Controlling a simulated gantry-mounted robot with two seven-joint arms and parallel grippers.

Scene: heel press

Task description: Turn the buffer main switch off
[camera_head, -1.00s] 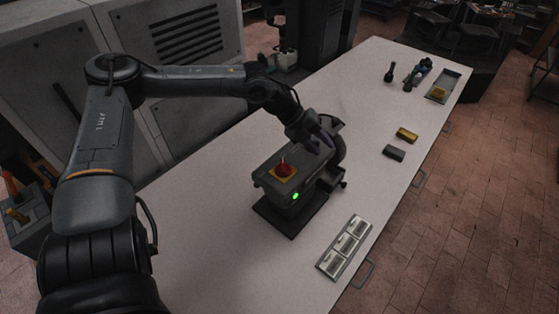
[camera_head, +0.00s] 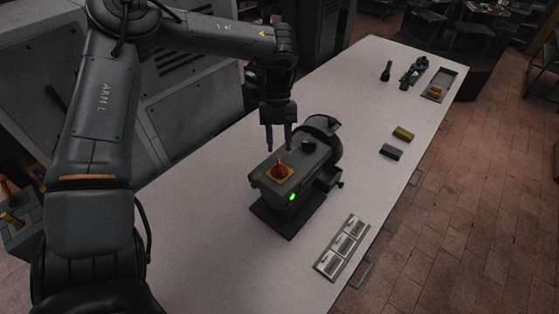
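The buffer (camera_head: 298,178) is a dark grey bench machine on a black base on the white table. Its main switch (camera_head: 280,170) is a red rotary knob on a yellow plate on top of the housing. A green lamp (camera_head: 292,197) glows on the front face below it. My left gripper (camera_head: 279,148) points down just behind and above the switch, with its two fingers apart and nothing between them. It looks clear of the knob, though the exact gap is hard to judge. My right gripper is not in view.
A tray with several light panels (camera_head: 342,246) lies at the table's front edge. A yellow block (camera_head: 403,133) and a grey block (camera_head: 391,152) lie to the right. A shallow tray (camera_head: 449,78) and dark tools (camera_head: 414,71) are at the far end. Grey cabinets (camera_head: 190,95) stand behind.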

